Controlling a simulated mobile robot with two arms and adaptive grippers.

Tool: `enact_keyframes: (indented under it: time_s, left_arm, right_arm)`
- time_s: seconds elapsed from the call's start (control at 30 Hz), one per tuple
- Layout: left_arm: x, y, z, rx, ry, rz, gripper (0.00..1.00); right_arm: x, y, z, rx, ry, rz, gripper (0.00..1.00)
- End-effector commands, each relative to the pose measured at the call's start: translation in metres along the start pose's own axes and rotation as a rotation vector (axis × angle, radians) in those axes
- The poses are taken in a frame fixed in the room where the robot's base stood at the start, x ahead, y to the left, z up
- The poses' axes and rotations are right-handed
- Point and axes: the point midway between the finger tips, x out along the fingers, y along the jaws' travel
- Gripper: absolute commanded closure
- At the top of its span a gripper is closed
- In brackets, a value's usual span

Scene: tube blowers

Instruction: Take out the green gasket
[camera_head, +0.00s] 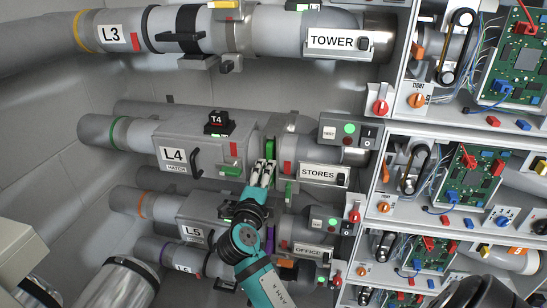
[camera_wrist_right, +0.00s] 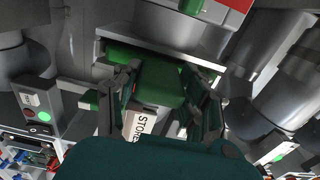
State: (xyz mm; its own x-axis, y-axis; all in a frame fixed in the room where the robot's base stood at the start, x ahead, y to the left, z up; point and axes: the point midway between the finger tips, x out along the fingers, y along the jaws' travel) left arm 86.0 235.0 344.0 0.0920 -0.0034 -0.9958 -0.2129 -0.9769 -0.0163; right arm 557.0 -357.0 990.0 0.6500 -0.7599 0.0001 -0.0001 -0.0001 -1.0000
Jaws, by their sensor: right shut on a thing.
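The green gasket (camera_head: 271,146) shows as a narrow green strip in the slot of the L4 pipe, between the hatch section and the STORES end. My right gripper (camera_head: 263,173) reaches up from below and covers part of it. In the right wrist view, a green block (camera_wrist_right: 161,86) of the gasket lies between the two fingers of my right gripper (camera_wrist_right: 165,100), which are shut on it. A wider green part sits behind it in a light grey frame (camera_wrist_right: 165,48). How deep it sits is hidden. My left gripper is not in view.
The L4 hatch box (camera_head: 190,145) is left of the slot, and the STORES switch box (camera_head: 345,131) with a lit green lamp is right. The TOWER pipe (camera_head: 280,30) runs above, the OFFICE pipe (camera_head: 215,265) below. Shelves with circuit boards (camera_head: 515,62) stand at the right.

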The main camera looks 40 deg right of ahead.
Motion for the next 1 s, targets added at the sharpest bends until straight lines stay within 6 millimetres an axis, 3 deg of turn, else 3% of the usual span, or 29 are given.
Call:
enact_keyframes:
  time_s: [1.0]
  left_arm:
    - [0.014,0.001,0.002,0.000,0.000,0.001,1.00]
  right_arm:
    - [-0.025,0.000,-0.001,0.000,0.001,-0.001,0.93]
